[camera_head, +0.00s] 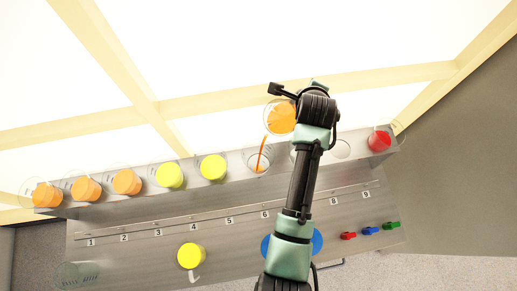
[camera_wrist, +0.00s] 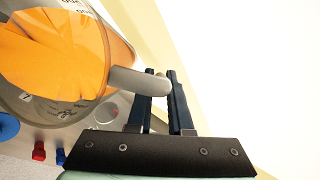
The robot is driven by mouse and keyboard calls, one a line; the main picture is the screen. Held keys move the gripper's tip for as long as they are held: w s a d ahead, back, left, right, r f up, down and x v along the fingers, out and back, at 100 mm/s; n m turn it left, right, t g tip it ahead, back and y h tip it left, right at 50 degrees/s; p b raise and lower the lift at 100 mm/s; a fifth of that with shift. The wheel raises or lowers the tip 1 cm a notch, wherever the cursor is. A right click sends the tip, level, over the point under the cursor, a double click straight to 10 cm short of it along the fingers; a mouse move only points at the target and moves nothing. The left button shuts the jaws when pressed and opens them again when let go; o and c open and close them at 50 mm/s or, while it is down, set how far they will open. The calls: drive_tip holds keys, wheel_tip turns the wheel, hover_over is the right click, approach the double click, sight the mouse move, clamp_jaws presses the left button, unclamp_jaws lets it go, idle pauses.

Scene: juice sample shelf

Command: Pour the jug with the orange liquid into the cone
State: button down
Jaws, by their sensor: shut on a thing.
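My gripper (camera_wrist: 158,88) is shut on the grey handle of a clear jug (camera_wrist: 118,52) with orange liquid. In the head view the tilted jug (camera_head: 281,118) is above the back shelf, partly behind my arm. A thin orange stream (camera_head: 263,153) falls from it into a clear tapered cone (camera_head: 249,161) on the shelf, above label 6 and a little to its left. An orange streak reaches down inside the cone. The gripper's fingers are hidden behind my wrist in the head view.
Orange cones (camera_head: 127,182), yellow cones (camera_head: 213,167) and a red cone (camera_head: 379,140) line the shelf. A yellow jug (camera_head: 190,256), an empty clear jug (camera_head: 75,275) and a blue item (camera_head: 317,242) stand in front. Red (camera_head: 348,236), blue (camera_head: 370,231) and green (camera_head: 391,226) small pieces lie at right.

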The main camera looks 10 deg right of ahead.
drive_tip(key=shift+a+r+t, duration=0.1)
drive_tip(key=shift+a+t, duration=0.05)
drive_tip(key=shift+t, duration=0.15)
idle(0.7)
drive_tip(key=shift+s+a+f+t+h+b, duration=0.2)
drive_tip(key=shift+a+f+t+h+b, duration=0.35)
drive_tip(key=shift+b, duration=1.2)
idle(2.2)
drive_tip(key=shift+s+r+n+t+h+b, duration=0.25)
drive_tip(key=shift+h+b, duration=0.2)
drive_tip(key=shift+b, duration=0.3)
idle(2.3)
